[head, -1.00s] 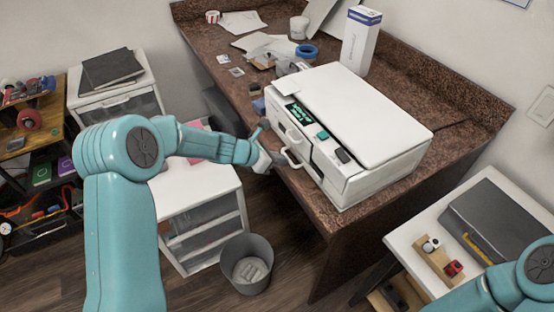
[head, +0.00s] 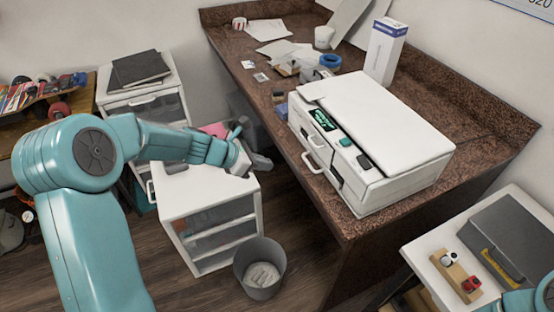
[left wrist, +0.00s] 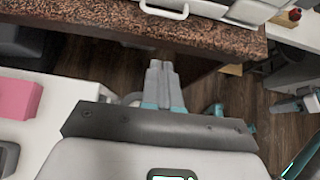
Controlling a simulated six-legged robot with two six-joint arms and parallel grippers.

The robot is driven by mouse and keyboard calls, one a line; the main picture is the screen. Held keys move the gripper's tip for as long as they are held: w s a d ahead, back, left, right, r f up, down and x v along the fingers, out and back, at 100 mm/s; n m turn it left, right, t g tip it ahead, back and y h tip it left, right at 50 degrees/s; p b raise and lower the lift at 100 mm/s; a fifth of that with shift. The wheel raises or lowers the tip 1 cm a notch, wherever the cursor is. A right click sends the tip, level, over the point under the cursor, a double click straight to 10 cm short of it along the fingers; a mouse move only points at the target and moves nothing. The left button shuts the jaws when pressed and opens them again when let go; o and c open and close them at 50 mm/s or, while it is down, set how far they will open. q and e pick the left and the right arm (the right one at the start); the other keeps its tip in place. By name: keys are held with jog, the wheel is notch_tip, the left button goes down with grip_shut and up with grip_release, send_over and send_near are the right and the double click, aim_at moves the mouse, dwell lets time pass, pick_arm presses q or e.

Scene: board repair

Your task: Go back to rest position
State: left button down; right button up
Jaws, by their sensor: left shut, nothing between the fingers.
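My left gripper (head: 260,163) is in the air above the white drawer cabinet, to the left of the brown desk. Its fingers are together and empty, and they also show in the left wrist view (left wrist: 162,68). The gripper is apart from the white machine (head: 375,125), which stands on the desk with a small green display and a loop handle on its front. Part of my right arm (head: 538,300) shows at the bottom right corner. I cannot make out its gripper.
The white drawer cabinet (head: 205,195) has a pink block (head: 214,130) on top. A grey bin (head: 260,268) stands on the floor beside it. The brown desk (head: 355,215) has a hard front edge. A white side table with a grey case (head: 510,235) is at the right.

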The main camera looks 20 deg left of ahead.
pick_arm(q)
jog(key=s+d+f+m+g+h, duration=0.1)
jog(key=s+d+f+m+g, duration=0.1)
jog(key=s+d+f+g, duration=0.55)
jog(key=s+d+f+m+y, duration=0.1)
jog(key=s+d+f+m, duration=0.2)
jog(key=s+f+m, duration=0.5)
jog(key=s+d+f+m+y, duration=0.2)
jog(key=s+d+f+m, duration=0.2)
jog(key=s+f+m, duration=0.5)
jog(key=s+m, duration=0.2)
jog(key=m, duration=0.5)
jog(key=shift+d, duration=0.25)
jog(key=shift+w, duration=0.1)
